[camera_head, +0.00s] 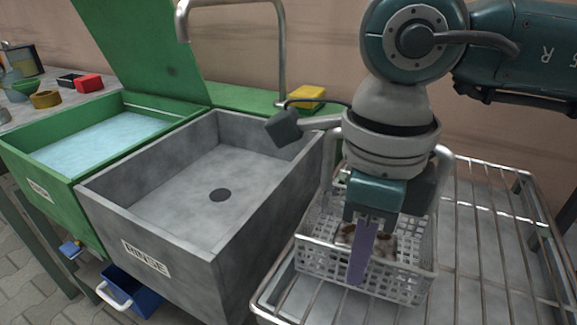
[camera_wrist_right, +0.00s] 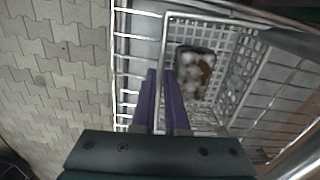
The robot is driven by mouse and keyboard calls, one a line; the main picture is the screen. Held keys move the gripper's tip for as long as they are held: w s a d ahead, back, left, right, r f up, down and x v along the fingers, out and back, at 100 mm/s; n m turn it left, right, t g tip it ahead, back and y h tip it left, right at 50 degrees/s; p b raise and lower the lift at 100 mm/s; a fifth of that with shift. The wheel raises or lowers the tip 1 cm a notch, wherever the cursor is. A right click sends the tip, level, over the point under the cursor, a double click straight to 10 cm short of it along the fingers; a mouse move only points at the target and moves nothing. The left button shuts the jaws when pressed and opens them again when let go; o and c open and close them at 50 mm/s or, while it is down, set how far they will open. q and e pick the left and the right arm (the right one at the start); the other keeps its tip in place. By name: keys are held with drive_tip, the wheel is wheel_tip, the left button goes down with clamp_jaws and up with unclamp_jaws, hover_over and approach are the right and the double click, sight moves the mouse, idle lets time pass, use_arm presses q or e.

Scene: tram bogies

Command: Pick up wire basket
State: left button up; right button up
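The wire basket (camera_head: 411,273) is a light grey open-mesh basket standing on a metal wire rack. A dark and pale lumpy thing (camera_wrist_right: 196,73) lies inside it; I cannot tell what it is. My right gripper (camera_head: 361,264) has purple fingers and points down at the near wall of the basket. In the right wrist view, the basket (camera_wrist_right: 207,29) has its left wall running between the two close-set fingers (camera_wrist_right: 160,76), which appear shut on that wall. The arm hides part of the basket's far side. My left gripper is out of view.
The wire rack (camera_head: 487,262) has free room right of the basket. A grey rinse basin (camera_head: 165,238) adjoins on the left, then a green basin (camera_head: 55,190) with water and a raised lid. A yellow block (camera_head: 306,95) lies behind. A blue bin (camera_head: 135,290) stands below.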

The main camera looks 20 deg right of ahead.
drive_tip(key=shift+f, duration=0.75)
clamp_jaws()
idle(0.5)
idle(0.5)
drive_tip(key=shift+r, duration=0.5)
wheel_tip(320, 180, up, 19)
drive_tip(key=p, duration=0.3)
idle(0.5)
